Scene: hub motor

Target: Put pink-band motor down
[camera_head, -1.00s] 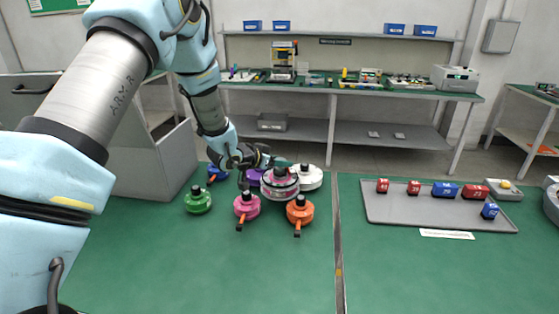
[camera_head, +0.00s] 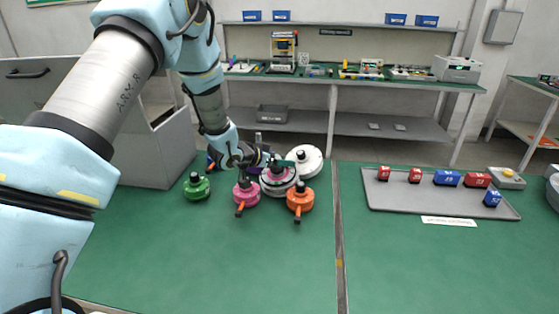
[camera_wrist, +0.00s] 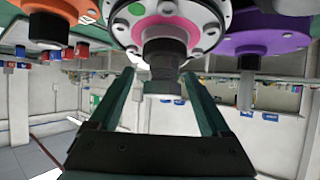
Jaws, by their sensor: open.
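The pink-band motor (camera_head: 278,183), a white and grey disc with a pink ring and dark shaft, appears to stand upright on the green table among the other motors. The wrist view shows its pink face and rim (camera_wrist: 208,16) from close by, with the dark shaft pointing down in that picture. My gripper (camera_head: 289,163) is at the shaft. In the wrist view my gripper (camera_wrist: 160,85) is open, with one teal finger on each side of the shaft end. Whether a finger touches the shaft cannot be told. The motor's underside is hidden.
A white motor (camera_head: 308,160), an orange motor (camera_head: 301,199), a pink motor (camera_head: 246,197) and a green motor (camera_head: 196,188) stand close around. A purple motor (camera_wrist: 267,35) is beside it. A grey tray (camera_head: 410,202) of blocks lies right. The front table is clear.

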